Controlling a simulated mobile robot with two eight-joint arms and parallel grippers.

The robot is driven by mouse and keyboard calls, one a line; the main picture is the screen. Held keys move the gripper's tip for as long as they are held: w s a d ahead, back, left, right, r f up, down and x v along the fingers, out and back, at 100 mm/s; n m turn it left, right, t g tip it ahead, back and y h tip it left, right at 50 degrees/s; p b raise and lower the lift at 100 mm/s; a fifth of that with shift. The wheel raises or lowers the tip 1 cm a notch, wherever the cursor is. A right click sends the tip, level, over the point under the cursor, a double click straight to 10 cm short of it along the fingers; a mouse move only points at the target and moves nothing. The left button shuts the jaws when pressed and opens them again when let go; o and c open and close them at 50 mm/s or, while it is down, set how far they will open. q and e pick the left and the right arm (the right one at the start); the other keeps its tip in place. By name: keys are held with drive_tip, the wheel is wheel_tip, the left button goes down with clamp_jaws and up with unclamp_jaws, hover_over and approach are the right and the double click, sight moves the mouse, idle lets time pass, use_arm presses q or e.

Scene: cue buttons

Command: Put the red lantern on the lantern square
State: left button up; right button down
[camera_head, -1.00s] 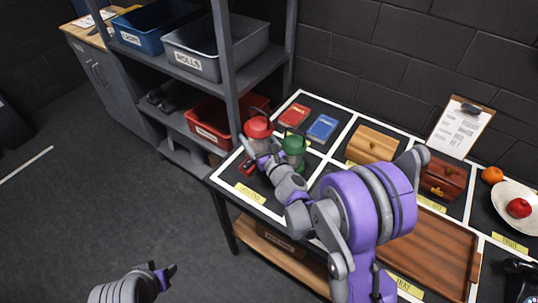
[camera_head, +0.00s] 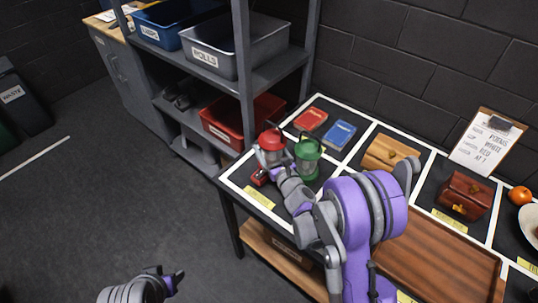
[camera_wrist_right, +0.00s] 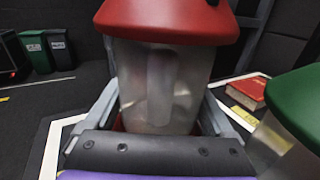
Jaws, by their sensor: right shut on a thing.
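The red lantern (camera_head: 270,141) is upright at the front left of the table, in or over the square with a yellow label (camera_head: 258,197), whose letters are too small to read for sure. My right gripper (camera_wrist_right: 158,112) is shut on its clear body, with one finger on each side in the right wrist view. The lantern's red cap (camera_wrist_right: 165,20) is above the fingers. Whether its base touches the table is hidden. A green lantern (camera_head: 308,160) stands just to its right. My left gripper (camera_head: 168,282) is low at the front left, away from the table, apparently empty; its opening is unclear.
A red book (camera_head: 310,120) and a blue book (camera_head: 340,134) lie behind the lanterns. A wooden box (camera_head: 390,152), a dark red chest (camera_head: 463,195) and a brown tray (camera_head: 430,262) are to the right. A shelf with a red bin (camera_head: 225,126) stands close at the left.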

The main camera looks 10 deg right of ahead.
drive_tip(key=shift+s+f+b, duration=0.1)
drive_tip(key=shift+f+b, duration=0.25)
drive_tip(key=shift+f, duration=0.75)
drive_tip(key=shift+f, duration=0.25)
unclamp_jaws()
